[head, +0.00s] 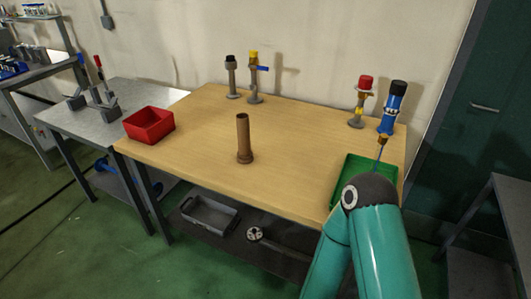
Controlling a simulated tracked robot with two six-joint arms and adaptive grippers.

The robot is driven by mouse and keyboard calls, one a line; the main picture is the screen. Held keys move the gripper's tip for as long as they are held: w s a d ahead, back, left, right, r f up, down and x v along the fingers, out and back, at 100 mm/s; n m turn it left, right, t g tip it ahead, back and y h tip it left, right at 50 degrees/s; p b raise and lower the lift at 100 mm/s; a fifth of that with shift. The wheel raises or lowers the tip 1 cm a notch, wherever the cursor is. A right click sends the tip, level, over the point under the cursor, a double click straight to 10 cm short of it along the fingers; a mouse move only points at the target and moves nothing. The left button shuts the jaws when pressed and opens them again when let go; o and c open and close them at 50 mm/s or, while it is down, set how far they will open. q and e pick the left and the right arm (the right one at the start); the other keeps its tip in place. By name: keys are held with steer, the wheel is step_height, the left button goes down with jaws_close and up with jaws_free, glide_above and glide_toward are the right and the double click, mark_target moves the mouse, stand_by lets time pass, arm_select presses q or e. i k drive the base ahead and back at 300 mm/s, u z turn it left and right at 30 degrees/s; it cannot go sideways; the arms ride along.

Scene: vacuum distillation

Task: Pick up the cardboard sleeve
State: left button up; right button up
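The cardboard sleeve (243,140) appears to be the brown upright tube near the middle of the wooden table, with a wider ring at its foot. It stands free, and no gripper touches it. In the head view, a teal arm of mine with a dark joint rises from the lower right, in front of the green tray. Neither of my grippers can be made out in this view.
The wooden table (190,143) holds a red bin (149,125) at left and a green tray (358,165) at right, partly behind my arm. Capped fittings (231,77) and a blue, black-topped device (391,108) stand along the back. A grey tray (209,214) lies below.

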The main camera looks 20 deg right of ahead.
mark_target(244, 156)
steer(key=u, duration=0.2)
steer(key=i, duration=0.85)
steer(key=z, duration=0.1)
